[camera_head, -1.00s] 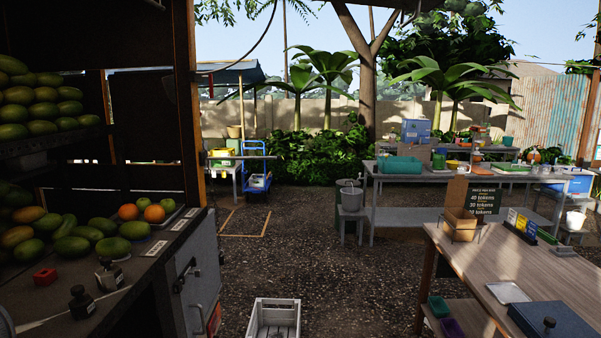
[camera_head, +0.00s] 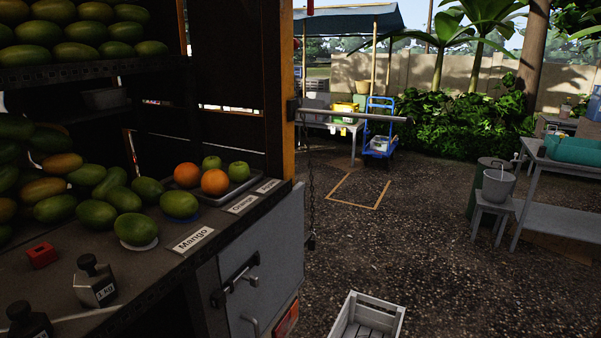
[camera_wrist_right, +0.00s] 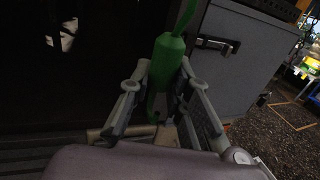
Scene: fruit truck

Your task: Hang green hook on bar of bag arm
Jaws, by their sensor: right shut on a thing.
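The green hook (camera_wrist_right: 166,55) is between the two fingers of my right gripper (camera_wrist_right: 165,78) in the right wrist view, and the gripper is shut on it. Its thinner upper part runs out of the top of that picture. A thin grey bar (camera_head: 358,116) sticks out sideways from the truck's wooden post in the head view; it looks like the bar of the bag arm. The hook and the bar do not show together in one view, so I cannot tell their distance. My left gripper is not in view.
The truck counter (camera_head: 225,225) holds mangoes, oranges, green apples and weights. A grey cabinet door (camera_head: 262,265) is below it. A chain (camera_head: 311,205) hangs by the post. A white crate (camera_head: 368,318) stands on the ground.

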